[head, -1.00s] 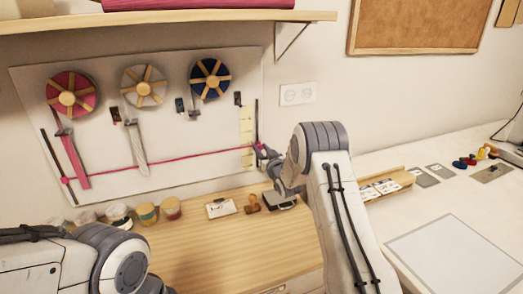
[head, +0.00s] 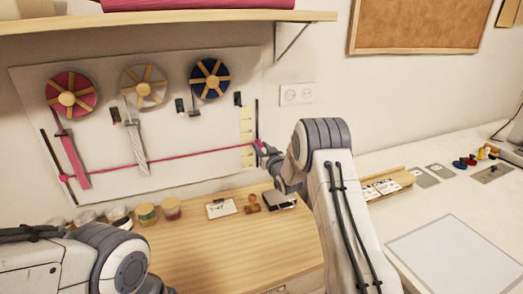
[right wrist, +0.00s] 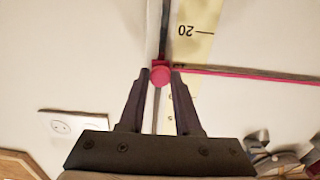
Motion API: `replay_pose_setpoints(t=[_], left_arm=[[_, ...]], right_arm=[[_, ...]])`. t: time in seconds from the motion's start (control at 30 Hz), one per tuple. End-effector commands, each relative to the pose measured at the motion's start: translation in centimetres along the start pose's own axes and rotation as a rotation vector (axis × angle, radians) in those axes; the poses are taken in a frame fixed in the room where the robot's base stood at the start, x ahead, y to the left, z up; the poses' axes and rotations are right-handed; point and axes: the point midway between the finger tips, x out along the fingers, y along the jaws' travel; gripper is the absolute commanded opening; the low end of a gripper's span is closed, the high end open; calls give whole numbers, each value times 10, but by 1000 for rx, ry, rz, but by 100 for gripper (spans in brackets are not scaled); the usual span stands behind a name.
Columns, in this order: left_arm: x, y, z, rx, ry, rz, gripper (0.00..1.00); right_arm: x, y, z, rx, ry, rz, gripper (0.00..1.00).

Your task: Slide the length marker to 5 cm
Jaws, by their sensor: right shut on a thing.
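A pink-red marker knob (right wrist: 160,75) sits on a dark vertical rail beside a cream scale strip (right wrist: 193,38). In the right wrist view the strip appears upside down; a "20" reads clearly above the knob, and lower figures are partly hidden by a finger. My right gripper (right wrist: 158,76) has its fingertips on both sides of the knob, shut on it. In the head view my right gripper (head: 262,148) is at the board's right edge, beside the strip's lower end. A pink line (head: 165,161) runs from there to the lower left. My left gripper is out of view.
The board (head: 200,130) carries pink, white and blue spools with hanging ribbons. A wall socket (head: 297,94) is to the right.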

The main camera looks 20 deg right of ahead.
Motion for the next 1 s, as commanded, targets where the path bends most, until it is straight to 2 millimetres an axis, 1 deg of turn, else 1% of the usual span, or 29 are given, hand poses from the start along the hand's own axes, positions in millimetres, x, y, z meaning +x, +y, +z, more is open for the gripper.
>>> replay_pose_setpoints(t=[0.03,0.1,0.2,0.3,0.43,0.73,0.77,0.8,0.83,1.0], left_arm=[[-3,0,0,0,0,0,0],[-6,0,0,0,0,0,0],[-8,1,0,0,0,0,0],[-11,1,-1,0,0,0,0],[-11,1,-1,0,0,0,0],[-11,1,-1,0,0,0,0],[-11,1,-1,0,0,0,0],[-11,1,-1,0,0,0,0],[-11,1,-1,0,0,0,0],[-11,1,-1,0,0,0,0]], right_arm=[[1,-1,-25,-5,24,-3,0],[1,-1,-47,-7,27,-4,0],[0,-1,-72,-6,28,-4,0],[0,-1,-90,-5,24,-3,0],[0,-1,-97,-3,15,-3,0],[-1,-1,-96,-3,10,-3,0],[-1,-1,-96,-3,9,-3,40],[-1,-1,-96,-3,9,-3,55],[-1,-1,-96,-3,9,-3,60],[-1,-1,-96,-2,12,-1,60]])
